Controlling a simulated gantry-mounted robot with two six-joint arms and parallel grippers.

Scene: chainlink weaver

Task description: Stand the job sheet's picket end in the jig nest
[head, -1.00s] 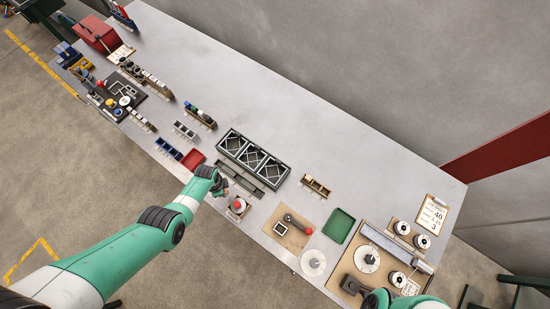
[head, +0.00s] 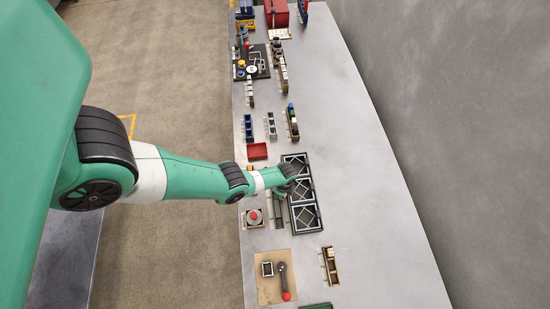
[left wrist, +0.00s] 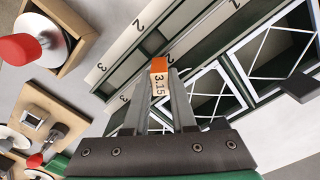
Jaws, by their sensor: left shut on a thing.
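My left gripper (left wrist: 166,92) is shut on a small upright piece (left wrist: 159,82) with an orange top and a pale face reading "3.15". In the head view this gripper (head: 288,186) hangs over the dark rack (head: 321,226) with three crossed bays. The piece cannot be made out there. I cannot tell whether it touches the rack. In the left wrist view, the long slotted holder (left wrist: 125,62) with numbered white strips lies just beyond the piece. My right gripper, the job sheet and a clear jig nest are not in view.
A tan board (head: 264,291) holds a square frame and a red-knobbed lever. A red tray (head: 257,151) and several small bins lie beyond. The bench (head: 365,190) right of the rack is clear.

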